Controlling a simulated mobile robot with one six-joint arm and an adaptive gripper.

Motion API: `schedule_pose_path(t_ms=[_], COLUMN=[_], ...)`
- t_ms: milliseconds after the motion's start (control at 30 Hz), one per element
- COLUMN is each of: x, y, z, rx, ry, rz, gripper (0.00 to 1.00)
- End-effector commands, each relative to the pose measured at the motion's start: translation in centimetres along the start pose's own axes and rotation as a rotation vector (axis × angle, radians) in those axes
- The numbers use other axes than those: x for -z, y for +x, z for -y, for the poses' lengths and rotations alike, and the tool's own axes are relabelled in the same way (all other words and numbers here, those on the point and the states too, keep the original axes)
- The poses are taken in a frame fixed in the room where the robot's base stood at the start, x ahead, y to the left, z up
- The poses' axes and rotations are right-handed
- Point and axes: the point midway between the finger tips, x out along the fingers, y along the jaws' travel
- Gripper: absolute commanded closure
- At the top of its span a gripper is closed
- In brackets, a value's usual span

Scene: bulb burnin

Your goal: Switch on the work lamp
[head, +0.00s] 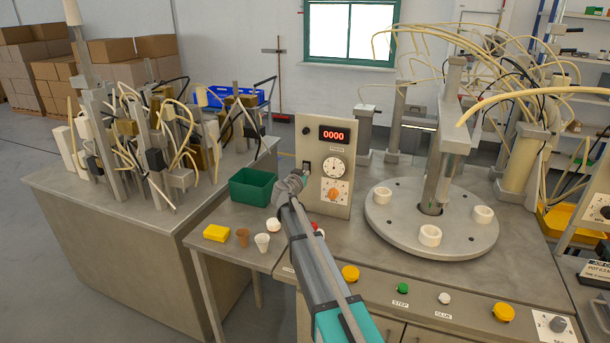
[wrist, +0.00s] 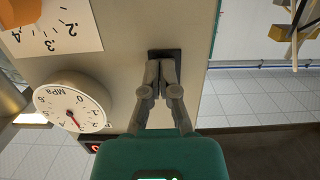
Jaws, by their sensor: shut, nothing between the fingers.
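A grey upright control panel (head: 342,195) carries a red 0000 display, a white gauge (head: 334,167) and an orange knob (head: 333,194). A dark switch plate (wrist: 178,54) sits near the panel's edge in the wrist view. My gripper (head: 303,174) is at the panel's left side in the head view. In the wrist view my gripper (wrist: 162,63) is shut and empty, its fingertips directly over the switch plate. They cover most of it, so the switch's position is hidden. I cannot tell whether they touch it. No work lamp is clearly identifiable.
A green bin (head: 252,188), a yellow block (head: 216,233) and small cups stand left of my arm. A round turntable (head: 432,220) with white rings is to the right. Yellow, green and white buttons line the bench front. The grey floor at left is clear.

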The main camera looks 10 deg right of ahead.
Motion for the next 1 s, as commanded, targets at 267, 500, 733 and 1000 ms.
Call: schedule_pose_path(t_ms=[267,500,733,1000], x=[-0.7,-2.0,-2.9,-3.4], y=[-3.2,-7.5,-10.8,-12.5], z=[0.3,0.3,0.3,0.3], rx=[0.003,0.005,0.004,0.003], ry=[-0.001,-0.001,-0.001,-0.002], rz=[-0.003,-0.003,-0.003,-0.003], gripper=[1.00,1.00,1.00,1.00])
